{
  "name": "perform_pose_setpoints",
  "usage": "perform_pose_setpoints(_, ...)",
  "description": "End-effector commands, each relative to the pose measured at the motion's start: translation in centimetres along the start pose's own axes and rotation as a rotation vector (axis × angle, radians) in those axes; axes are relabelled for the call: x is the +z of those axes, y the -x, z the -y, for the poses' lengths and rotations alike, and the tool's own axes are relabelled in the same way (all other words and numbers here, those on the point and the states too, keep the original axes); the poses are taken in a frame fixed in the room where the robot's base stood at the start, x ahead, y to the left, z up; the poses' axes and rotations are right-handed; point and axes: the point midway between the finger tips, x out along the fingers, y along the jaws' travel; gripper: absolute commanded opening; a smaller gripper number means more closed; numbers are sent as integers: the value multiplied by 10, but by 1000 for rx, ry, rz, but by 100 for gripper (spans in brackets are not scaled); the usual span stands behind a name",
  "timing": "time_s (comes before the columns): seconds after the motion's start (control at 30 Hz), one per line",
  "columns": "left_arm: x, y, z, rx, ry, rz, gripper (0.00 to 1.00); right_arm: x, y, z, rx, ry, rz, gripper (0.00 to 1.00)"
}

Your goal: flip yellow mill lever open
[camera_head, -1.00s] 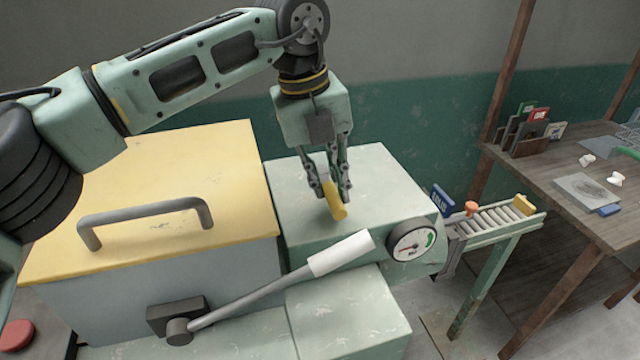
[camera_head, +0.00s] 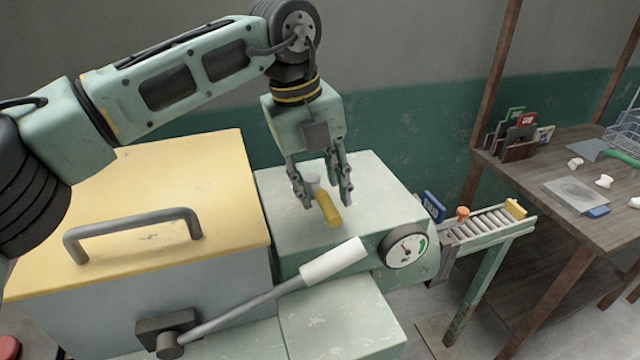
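The yellow mill lever (camera_head: 328,208) is a short yellow handle on a pale grey pivot, on top of the pale green mill body (camera_head: 384,190). It points toward the front of the machine. My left gripper (camera_head: 322,197) hangs from above with its fingers spread on either side of the lever. The fingers look apart from the lever, with a gap on each side. My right gripper is not in view.
A yellow hopper lid (camera_head: 150,180) with a grey handle (camera_head: 135,228) lies left of the lever. A long white-gripped lever (camera_head: 333,262) and a dial gauge (camera_head: 405,249) are in front. A roller conveyor (camera_head: 485,224) and wooden table (camera_head: 520,172) stand right.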

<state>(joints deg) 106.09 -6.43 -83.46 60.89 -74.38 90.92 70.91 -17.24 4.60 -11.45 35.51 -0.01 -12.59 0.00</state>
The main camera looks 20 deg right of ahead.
Motion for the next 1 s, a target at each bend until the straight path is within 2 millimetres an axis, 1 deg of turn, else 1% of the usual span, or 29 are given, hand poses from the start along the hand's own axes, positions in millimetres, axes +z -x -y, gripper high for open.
perform_pose_setpoints(0.23,0,0,0,2,-2,-1,36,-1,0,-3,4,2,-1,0)
perform_pose_setpoints(0.37,0,12,0,0,-2,2,36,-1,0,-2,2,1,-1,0)
perform_pose_setpoints(0.47,0,29,0,0,-2,2,36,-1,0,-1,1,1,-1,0)
perform_pose_setpoints(0.7,0,81,0,0,0,1,36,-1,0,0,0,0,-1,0)
perform_pose_setpoints(0.8,0,98,1,0,-1,1,36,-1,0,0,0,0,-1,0)
perform_pose_setpoints(0.9,0,110,0,1,0,0,36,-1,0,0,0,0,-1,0)
perform_pose_setpoints(1.0,0,117,0,0,-1,-1,36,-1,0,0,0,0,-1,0)
